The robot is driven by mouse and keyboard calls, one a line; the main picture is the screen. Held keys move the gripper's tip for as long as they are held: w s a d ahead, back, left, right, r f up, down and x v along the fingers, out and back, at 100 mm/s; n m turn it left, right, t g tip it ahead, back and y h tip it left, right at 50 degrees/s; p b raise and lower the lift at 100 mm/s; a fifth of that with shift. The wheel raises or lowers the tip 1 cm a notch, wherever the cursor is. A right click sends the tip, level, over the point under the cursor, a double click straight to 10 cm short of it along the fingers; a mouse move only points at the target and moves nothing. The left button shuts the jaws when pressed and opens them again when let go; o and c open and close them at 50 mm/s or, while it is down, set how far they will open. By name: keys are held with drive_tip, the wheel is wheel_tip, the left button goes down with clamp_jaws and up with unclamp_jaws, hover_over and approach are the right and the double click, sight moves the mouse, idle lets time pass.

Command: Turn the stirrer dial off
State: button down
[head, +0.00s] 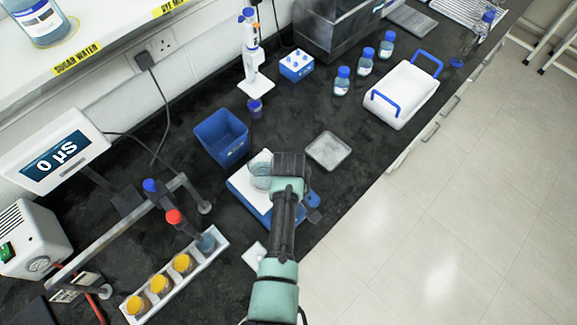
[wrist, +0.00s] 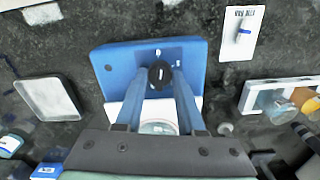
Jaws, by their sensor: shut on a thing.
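The stirrer (head: 241,196) is a blue box with a white top on the dark bench, mostly behind my arm in the head view. Its blue face (wrist: 110,68) fills the middle of the wrist view. The round black dial (wrist: 160,70) on that face has a short white mark, near upright in the picture. My gripper (wrist: 160,80) has its two blue fingers closed on the dial's sides. A clear beaker (head: 260,176) stands on the stirrer top, and part of it shows between the fingers (wrist: 157,127). In the head view my arm hides the dial.
A grey square tray (head: 328,151) lies right of the stirrer. A blue bin (head: 220,138) stands behind it. A small white card (wrist: 241,32) lies near the stirrer.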

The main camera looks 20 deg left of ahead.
drive_tip(key=shift+n, duration=1)
drive_tip(key=c, duration=0.5)
unclamp_jaws()
wheel_tip(320, 180, up, 13)
drive_tip(key=shift+b, duration=1.05)
